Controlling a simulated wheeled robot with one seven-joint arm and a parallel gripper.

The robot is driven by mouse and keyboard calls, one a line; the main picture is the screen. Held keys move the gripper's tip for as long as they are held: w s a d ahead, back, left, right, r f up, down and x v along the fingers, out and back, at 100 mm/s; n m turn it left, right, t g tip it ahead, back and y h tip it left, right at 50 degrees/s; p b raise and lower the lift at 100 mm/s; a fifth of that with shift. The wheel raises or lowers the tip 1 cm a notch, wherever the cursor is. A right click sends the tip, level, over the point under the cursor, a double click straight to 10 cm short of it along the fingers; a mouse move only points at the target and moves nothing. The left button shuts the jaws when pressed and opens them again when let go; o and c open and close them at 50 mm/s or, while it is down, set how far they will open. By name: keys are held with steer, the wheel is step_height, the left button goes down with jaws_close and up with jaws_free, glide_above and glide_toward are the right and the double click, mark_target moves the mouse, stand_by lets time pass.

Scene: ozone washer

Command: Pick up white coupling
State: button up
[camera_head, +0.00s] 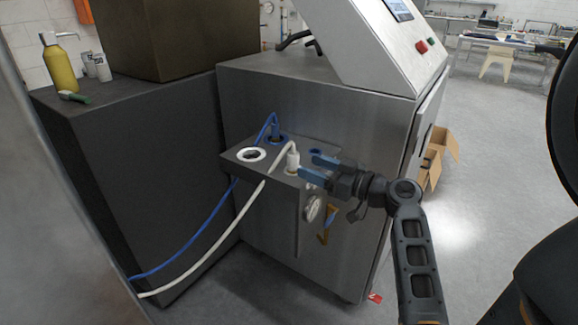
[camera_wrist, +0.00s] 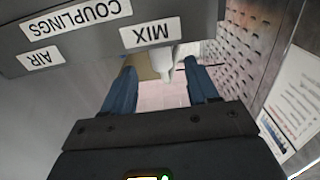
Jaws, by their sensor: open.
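The white coupling (camera_head: 292,160) stands upright on the front edge of a grey shelf, with a white hose (camera_head: 235,215) running from its top down to the left. In the wrist view the white coupling (camera_wrist: 162,62) shows below the "MIX" label, between the two fingertips and near their ends. My gripper (camera_head: 307,165) comes from the right with its blue fingers pointing at the coupling. In the wrist view my gripper (camera_wrist: 160,70) has a clear gap between its fingers, and no contact with the coupling is visible.
The shelf also holds a white ring (camera_head: 251,154) and a blue coupling with a blue hose (camera_head: 275,133). A gauge (camera_head: 313,209) hangs below it. A steel machine (camera_head: 345,110) stands behind. A dark cabinet (camera_head: 150,150) with a yellow bottle (camera_head: 60,66) is at left. Open floor is at right.

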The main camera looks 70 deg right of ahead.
mark_target(298, 162)
steer(key=p+x, duration=0.1)
steer(key=x, duration=0.5)
steer(key=shift+w+p, duration=0.25)
steer(key=shift+p, duration=0.1)
steer(key=shift+c, duration=0.2)
steer(key=c, duration=1)
